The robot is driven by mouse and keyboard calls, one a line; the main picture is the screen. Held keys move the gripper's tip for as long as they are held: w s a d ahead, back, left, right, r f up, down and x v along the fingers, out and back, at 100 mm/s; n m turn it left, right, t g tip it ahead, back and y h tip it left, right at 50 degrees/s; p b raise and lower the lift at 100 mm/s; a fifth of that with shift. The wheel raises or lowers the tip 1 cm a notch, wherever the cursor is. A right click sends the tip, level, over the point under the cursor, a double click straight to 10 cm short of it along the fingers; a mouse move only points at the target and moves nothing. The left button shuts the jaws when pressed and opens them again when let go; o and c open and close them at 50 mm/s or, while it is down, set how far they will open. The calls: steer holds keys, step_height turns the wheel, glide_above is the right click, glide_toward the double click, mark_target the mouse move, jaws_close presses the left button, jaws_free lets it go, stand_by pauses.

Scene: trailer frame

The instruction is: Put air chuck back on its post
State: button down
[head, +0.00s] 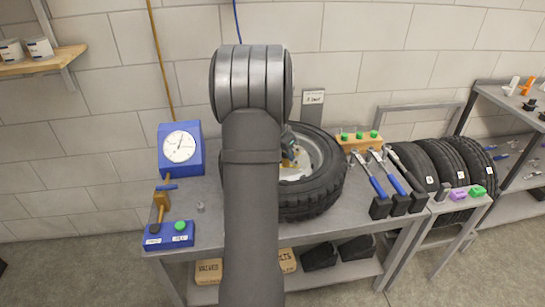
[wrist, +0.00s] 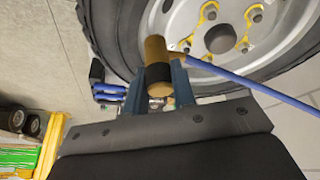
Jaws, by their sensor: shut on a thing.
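My gripper (wrist: 158,80) is shut on a brass air chuck (wrist: 155,50) with a black band, between its dark blue fingers in the wrist view. A blue hose (wrist: 255,87) runs from the chuck to the right. The chuck is over the edge of the tyre (wrist: 105,35) and silver rim; I cannot tell if it touches. In the head view, my gripper (head: 290,150) is partly hidden by my arm, over the wheel (head: 325,190) lying on the bench. I cannot make out for certain which thing is the chuck's post.
A blue gauge box (head: 181,148) stands on the bench's left, with a mallet (head: 160,206) and a blue box with a green button (head: 168,235) in front. A small grey piece (head: 200,207) is nearby. Wrenches (head: 388,180) and a rack of tyres (head: 450,160) are to the right.

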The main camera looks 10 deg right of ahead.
step_height(320, 180, up, 2)
steer(key=s+d, duration=0.3)
steer(key=a+f+n+t+y, duration=0.25)
steer(key=a+n, duration=0.45)
steer(key=a, duration=1.4)
steer(key=shift+w+a+f+n+y, duration=0.1)
steer(key=shift+w+a+f+n, duration=0.25)
steer(key=shift+w+a+f, duration=1.35)
steer(key=shift+w+a+f+n+y, duration=0.1)
steer(key=shift+w+a+f+n, duration=0.25)
steer(key=shift+a+f, duration=2.75)
steer(key=shift+w+a+f+n+y, duration=0.1)
steer(key=shift+w+a+f+n, duration=0.2)
steer(key=shift+w+a+f, duration=1.4)
steer(key=shift+s+a+f, duration=0.7)
steer(key=shift+f, duration=0.15)
steer(key=shift+f, duration=1.4)
steer(key=c, duration=1.1)
jaws_free()
steer(key=shift+o, duration=0.3)
